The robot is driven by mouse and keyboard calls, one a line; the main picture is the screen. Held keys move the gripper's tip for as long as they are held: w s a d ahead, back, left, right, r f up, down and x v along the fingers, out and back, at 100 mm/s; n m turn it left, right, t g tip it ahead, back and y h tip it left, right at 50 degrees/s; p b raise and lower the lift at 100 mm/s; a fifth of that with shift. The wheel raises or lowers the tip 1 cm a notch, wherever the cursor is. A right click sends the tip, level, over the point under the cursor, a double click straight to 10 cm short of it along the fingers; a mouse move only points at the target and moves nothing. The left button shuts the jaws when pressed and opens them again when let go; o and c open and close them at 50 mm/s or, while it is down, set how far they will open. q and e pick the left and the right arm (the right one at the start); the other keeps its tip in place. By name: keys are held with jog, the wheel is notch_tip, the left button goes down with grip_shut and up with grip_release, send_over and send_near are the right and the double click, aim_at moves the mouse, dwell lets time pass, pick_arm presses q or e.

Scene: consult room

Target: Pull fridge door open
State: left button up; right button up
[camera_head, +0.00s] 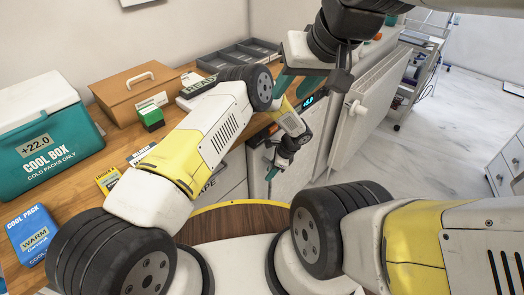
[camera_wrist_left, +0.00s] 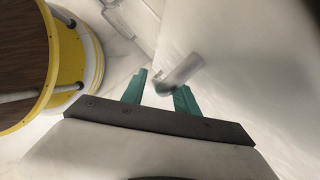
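The white fridge door (camera_head: 292,178) is under the wooden counter, below a small lit display (camera_head: 308,101). It looks shut, though my left arm hides part of it. My left gripper (camera_head: 270,172) is at the door front. In the left wrist view, its two teal fingers (camera_wrist_left: 161,93) are apart, with the end of a grey bar handle (camera_wrist_left: 182,70) between them. I cannot tell whether they touch it. The handle stands off a pale surface. My right gripper (camera_head: 298,84) is higher, near the counter edge, with its teal fingers apart and nothing seen between them.
The counter (camera_head: 78,188) holds a teal cool box (camera_head: 45,140), a brown wooden case (camera_head: 135,92), a grey tray (camera_head: 238,55) and a blue cool pack (camera_head: 33,235). A white panel with a round knob (camera_head: 357,108) stands right of the fridge. Open floor (camera_head: 440,130) lies at right.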

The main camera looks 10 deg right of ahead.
pick_arm(q)
jog(key=shift+c, duration=0.5)
grip_shut()
dwell(1.0)
